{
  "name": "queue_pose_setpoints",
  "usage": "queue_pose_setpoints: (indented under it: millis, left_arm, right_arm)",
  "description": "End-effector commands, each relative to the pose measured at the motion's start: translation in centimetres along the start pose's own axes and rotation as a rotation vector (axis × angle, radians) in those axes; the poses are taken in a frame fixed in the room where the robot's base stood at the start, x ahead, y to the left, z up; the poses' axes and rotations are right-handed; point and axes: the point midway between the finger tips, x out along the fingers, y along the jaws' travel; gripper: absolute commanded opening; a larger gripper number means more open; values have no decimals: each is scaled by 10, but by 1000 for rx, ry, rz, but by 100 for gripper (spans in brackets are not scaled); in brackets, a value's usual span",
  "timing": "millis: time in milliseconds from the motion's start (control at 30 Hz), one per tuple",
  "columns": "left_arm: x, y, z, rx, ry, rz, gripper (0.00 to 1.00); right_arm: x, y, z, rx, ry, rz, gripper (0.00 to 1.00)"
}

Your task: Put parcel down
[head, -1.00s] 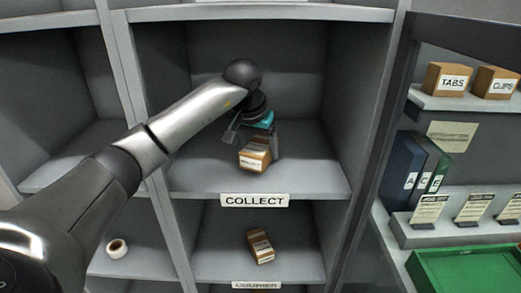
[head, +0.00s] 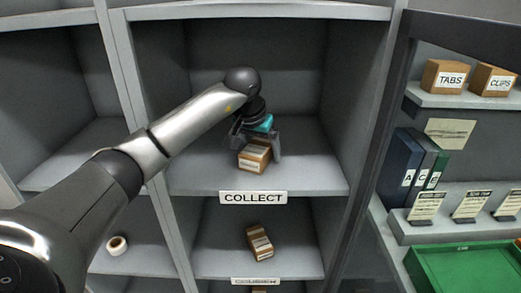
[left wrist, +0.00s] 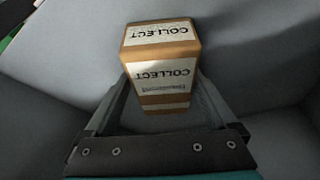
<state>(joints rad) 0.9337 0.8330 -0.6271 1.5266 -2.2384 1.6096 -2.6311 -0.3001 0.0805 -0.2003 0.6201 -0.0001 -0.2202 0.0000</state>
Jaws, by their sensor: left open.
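The parcel (head: 254,157) is a small brown box with white labels. It stands on the floor of the cubby marked COLLECT, near its front edge. In the left wrist view the parcel (left wrist: 160,80) shows two labels reading COLLECT. My left gripper (head: 257,152) is open, with its fingers on either side of the parcel. In the left wrist view the far ends of the fingers are partly hidden by the parcel. My right gripper is not in view.
The COLLECT sign (head: 253,197) is on the shelf's front edge. Another brown parcel (head: 260,242) lies in the cubby below, and a tape roll (head: 117,246) lies lower left. Cubby walls flank my arm. At right are binders (head: 418,163) and a green tray (head: 465,270).

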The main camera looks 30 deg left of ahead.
Motion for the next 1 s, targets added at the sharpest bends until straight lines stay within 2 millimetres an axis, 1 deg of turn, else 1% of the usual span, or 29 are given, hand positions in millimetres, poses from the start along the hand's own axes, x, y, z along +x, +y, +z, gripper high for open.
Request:
queue_pose_setpoints:
  millis: [33, 333, 467, 567, 800, 900, 1000]
  left_arm:
    - [2, -4, 2, -4, -8, -11, 100]
    - [3, -6, 3, -6, -11, -14, 100]
    - [-2, -5, 1, -5, -12, -13, 100]
    - [-15, -5, -1, -4, -4, -13, 100]
    - [-58, -3, -2, -3, -1, -9, 100]
    - [-70, -3, -2, -3, -2, -8, 100]
    - [-76, -3, -1, -3, -4, -8, 100]
  right_arm:
    - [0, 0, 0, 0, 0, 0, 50]
    - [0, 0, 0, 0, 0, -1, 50]
    - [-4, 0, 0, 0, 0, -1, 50]
    - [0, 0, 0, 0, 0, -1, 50]
    - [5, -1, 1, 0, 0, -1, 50]
    - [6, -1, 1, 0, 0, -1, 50]
    - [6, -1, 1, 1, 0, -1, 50]
